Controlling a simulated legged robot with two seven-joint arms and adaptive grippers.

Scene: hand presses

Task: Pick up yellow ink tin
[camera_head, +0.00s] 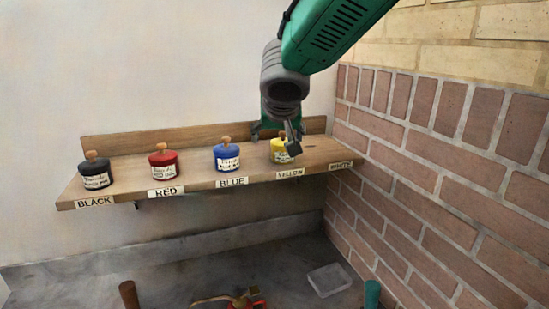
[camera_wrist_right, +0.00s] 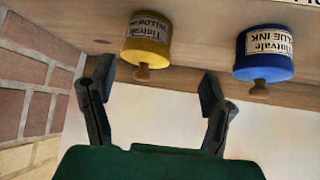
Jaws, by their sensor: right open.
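The yellow ink tin (camera_head: 279,157) stands on the wooden shelf above its YELLOW label, with a wooden knob on its lid. My right gripper (camera_head: 276,135) comes down from above and partly covers the tin in the head view. In the right wrist view, which looks upside down, the yellow tin (camera_wrist_right: 147,42) lies beyond the open fingers of my right gripper (camera_wrist_right: 152,95). Its knob points toward the space between the fingers. The gripper is empty, and no contact with the tin shows. My left gripper is out of view.
The blue tin (camera_head: 227,158) stands left of the yellow one, then the red (camera_head: 163,168) and black (camera_head: 96,174) tins. The shelf spot above the WHITE label (camera_head: 341,165) is empty. A brick wall (camera_head: 440,170) closes off the right side.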

